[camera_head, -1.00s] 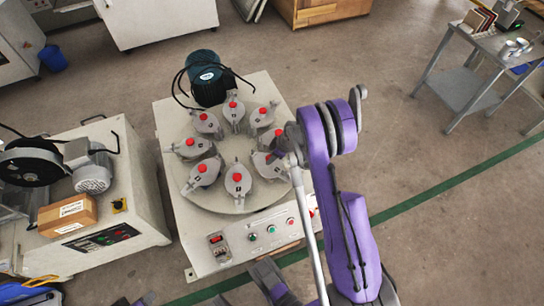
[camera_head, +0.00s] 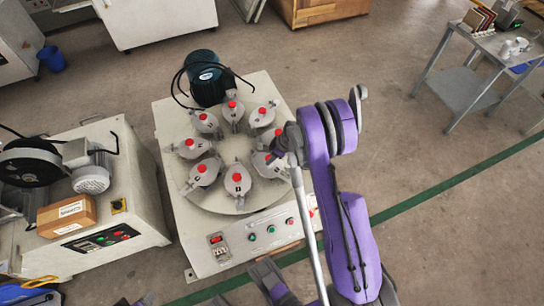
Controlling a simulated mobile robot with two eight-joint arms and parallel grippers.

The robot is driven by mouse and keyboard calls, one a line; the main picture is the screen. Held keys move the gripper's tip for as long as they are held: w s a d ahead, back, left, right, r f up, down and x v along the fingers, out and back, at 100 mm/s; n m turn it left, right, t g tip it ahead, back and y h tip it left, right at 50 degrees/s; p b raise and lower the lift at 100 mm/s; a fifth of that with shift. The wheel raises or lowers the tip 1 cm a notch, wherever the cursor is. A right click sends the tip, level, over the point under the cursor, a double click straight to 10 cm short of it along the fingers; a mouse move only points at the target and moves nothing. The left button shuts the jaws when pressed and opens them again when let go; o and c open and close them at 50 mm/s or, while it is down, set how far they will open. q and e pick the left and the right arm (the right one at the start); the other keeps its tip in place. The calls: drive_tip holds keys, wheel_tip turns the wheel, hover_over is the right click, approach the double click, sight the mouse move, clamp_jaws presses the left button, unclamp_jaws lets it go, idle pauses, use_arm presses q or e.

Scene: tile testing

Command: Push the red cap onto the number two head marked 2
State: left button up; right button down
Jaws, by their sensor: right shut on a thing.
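The round grey turntable (camera_head: 222,203) on the white machine carries a ring of grey heads with red caps. A front head (camera_head: 238,187) and a front-left head (camera_head: 201,180) each bear a red cap. The number marks are too small for me to read surely, so I cannot tell which head is marked 2. My right gripper (camera_head: 273,155) is at the ring's right side, over the right-hand head (camera_head: 264,167). It is shut on a red cap (camera_head: 269,157), mostly hidden by the fingers. I cannot tell whether this cap touches the head.
A dark motor (camera_head: 206,80) with black cables stands at the machine's back. A panel with buttons (camera_head: 253,236) is at its front. A second machine with a cardboard box (camera_head: 67,216) stands to the left. A metal trolley (camera_head: 468,90) stands at the far right. Floor between is clear.

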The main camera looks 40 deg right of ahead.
drive_tip(key=shift+f+b, duration=0.65)
drive_tip(key=shift+f, duration=0.1)
idle(0.8)
drive_tip(key=shift+c, duration=1.7)
unclamp_jaws()
drive_tip(key=shift+o, duration=0.2)
drive_tip(key=o, duration=0.3)
drive_tip(key=shift+r, duration=0.1)
drive_tip(key=shift+r+p, duration=1.95)
drive_tip(key=shift+r, duration=1.5)
